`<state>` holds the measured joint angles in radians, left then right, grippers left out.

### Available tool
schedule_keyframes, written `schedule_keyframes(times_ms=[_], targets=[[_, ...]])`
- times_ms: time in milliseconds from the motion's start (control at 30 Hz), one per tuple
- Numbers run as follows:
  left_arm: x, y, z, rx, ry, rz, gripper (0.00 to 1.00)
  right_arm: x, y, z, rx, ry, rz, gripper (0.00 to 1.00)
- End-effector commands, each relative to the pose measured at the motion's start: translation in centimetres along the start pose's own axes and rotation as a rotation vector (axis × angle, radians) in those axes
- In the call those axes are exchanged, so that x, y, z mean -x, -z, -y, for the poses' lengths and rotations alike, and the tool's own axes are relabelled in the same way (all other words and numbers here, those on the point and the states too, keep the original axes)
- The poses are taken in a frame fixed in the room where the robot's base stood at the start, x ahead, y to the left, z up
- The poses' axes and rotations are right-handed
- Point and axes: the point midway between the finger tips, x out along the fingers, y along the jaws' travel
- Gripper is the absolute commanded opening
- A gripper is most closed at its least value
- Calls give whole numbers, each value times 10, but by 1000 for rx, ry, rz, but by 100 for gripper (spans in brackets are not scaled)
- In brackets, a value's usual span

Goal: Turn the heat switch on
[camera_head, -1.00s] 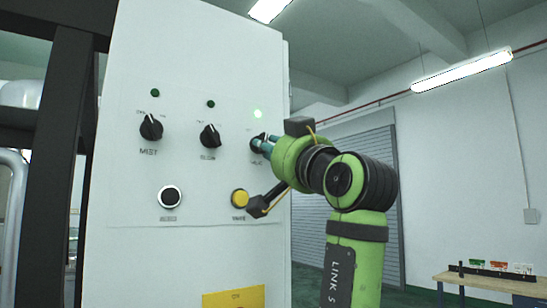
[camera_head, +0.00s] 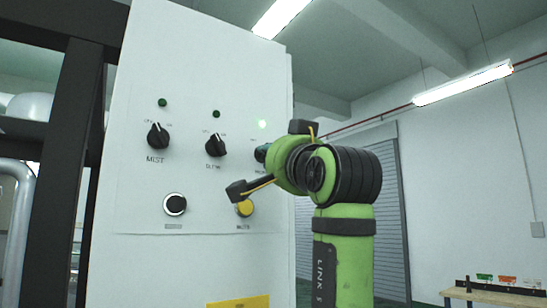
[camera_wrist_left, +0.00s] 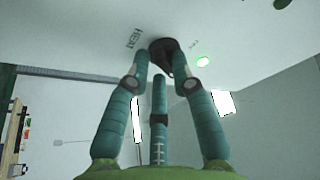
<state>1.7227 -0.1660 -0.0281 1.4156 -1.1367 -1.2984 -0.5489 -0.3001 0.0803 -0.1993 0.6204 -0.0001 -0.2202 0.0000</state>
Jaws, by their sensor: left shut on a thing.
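The heat switch is a black rotary knob (camera_wrist_left: 163,46) on the white panel, beside the printed word HEAT in the left wrist view. In the head view it is mostly hidden behind my left gripper (camera_head: 262,153). The teal fingers of my left gripper (camera_wrist_left: 161,62) are closed around the knob, with a third finger below it. A green lamp (camera_head: 262,124) above the heat switch is lit. It also glows in the left wrist view (camera_wrist_left: 203,62). My right gripper is not in view.
The white cabinet (camera_head: 130,235) also carries the MIST knob (camera_head: 157,136), another knob (camera_head: 215,146), a black button (camera_head: 175,204) and a yellow button (camera_head: 244,208). A dark frame (camera_head: 75,130) stands at left. A table (camera_head: 490,297) is far off at lower right.

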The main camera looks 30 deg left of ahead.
Motion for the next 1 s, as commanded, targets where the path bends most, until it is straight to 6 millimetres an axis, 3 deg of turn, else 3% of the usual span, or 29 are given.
schedule_keyframes(times_ms=[167, 200, 233, 667, 767, 1000], targets=[[1, 8, 8, 5, 15, -24, 0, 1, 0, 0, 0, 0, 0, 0], [1, 7, 8, 6, 15, -23, 40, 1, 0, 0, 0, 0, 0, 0], [1, 7, 8, 6, 16, -23, 42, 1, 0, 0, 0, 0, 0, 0], [5, 5, 4, 4, 10, -17, 42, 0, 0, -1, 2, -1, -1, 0], [17, 5, 4, 4, 11, -19, 42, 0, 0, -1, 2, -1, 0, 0], [68, 4, 3, 6, 9, -20, 42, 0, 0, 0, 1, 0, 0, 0]])
